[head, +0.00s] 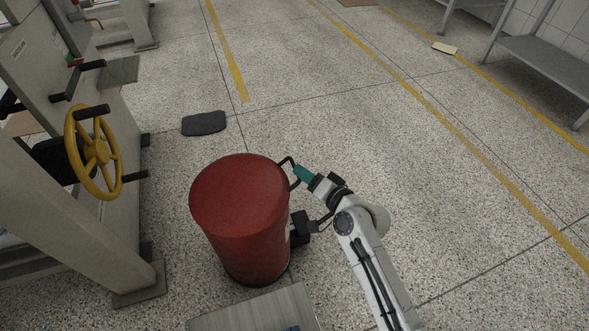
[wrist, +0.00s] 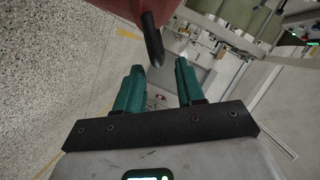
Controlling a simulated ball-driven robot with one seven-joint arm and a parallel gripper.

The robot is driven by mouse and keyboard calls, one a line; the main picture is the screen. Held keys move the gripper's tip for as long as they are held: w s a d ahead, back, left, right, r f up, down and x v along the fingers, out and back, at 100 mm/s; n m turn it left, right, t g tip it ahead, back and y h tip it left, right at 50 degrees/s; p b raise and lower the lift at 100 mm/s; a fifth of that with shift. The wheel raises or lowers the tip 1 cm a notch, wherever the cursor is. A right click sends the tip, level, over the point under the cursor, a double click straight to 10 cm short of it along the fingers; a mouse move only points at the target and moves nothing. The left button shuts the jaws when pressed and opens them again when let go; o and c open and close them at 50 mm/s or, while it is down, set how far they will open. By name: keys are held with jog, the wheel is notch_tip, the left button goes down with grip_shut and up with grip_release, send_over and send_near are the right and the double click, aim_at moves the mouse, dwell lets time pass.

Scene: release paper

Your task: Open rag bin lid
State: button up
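The red rag bin (head: 250,235) stands on the floor, its round red lid (head: 240,192) lying flat and closed on top. A black handle (head: 286,161) sticks out from the lid's right edge. My gripper (head: 298,174) is at that handle, on the right of the bin. In the wrist view my gripper (wrist: 159,67) has its two teal fingers apart. The black handle bar (wrist: 152,42) reaches down between the fingertips, with gaps visible beside it. Part of the red bin (wrist: 120,9) shows at the top of the wrist view.
A machine with a yellow handwheel (head: 96,152) stands to the left. A dark mat (head: 204,123) lies behind the bin. A grey metal surface (head: 255,312) is in front. A metal shelf (head: 545,62) is at the far right. The floor right of my arm is clear.

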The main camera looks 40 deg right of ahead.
jog(key=shift+b+x, duration=0.5)
jog(key=shift+x, duration=2.15)
jog(key=shift+c, duration=0.3)
grip_shut()
